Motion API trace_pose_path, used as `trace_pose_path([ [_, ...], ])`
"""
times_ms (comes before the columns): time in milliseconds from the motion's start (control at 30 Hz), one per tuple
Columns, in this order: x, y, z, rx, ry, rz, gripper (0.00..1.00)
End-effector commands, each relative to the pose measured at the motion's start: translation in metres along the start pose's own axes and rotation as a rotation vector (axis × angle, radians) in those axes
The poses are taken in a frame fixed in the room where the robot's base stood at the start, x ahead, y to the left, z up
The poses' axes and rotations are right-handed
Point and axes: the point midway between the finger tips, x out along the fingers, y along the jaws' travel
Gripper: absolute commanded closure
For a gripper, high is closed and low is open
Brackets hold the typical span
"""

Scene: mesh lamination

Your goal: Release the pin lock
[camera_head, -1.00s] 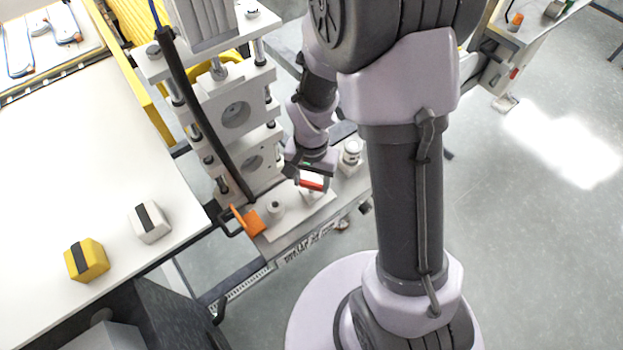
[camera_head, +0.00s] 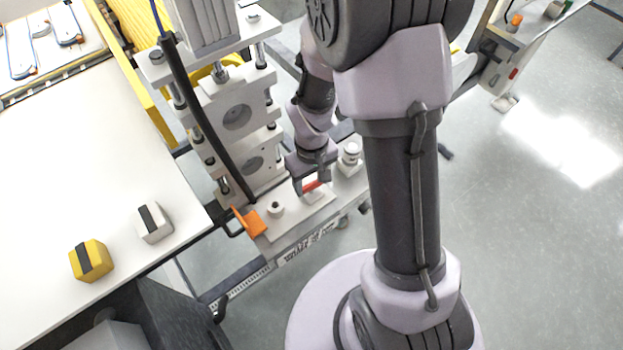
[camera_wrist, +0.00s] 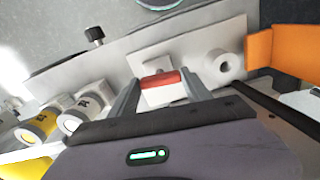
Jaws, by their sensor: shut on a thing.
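The pin lock shows as a red bar (camera_wrist: 160,79) on a small white block in the wrist view, on the pale base plate (camera_wrist: 204,48). In the head view the red bar (camera_head: 313,186) is partly covered by my gripper (camera_head: 308,188). My gripper (camera_wrist: 158,82) points down at the plate, with one finger at each end of the red bar. It is shut on the bar. Whether the bar has shifted within its mount cannot be told.
A white round collar (camera_wrist: 222,66) stands close to the right finger in the wrist view. An orange block (camera_head: 250,222) sits at the plate's left end. The grey press frame (camera_head: 236,114) rises behind, and a white knob (camera_head: 350,153) stands to the right.

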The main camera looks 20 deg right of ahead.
Motion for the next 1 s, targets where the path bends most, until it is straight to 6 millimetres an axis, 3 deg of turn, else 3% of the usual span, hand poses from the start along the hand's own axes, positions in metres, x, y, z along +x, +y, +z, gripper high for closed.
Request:
trace_pose_path([
  [300,-0.0005,0.0001,-0.0005,-0.102,0.001,0.0,0.84],
  [833,-0.0003,0.0001,-0.0005,-0.122,0.001,0.001,0.84],
  [867,-0.0003,0.0001,-0.0005,-0.122,0.001,0.001,0.38],
  [933,-0.0002,0.0001,-0.0004,-0.121,0.001,0.001,0.24],
  [1000,-0.0002,0.0001,-0.0004,-0.121,0.001,0.001,0.22],
])
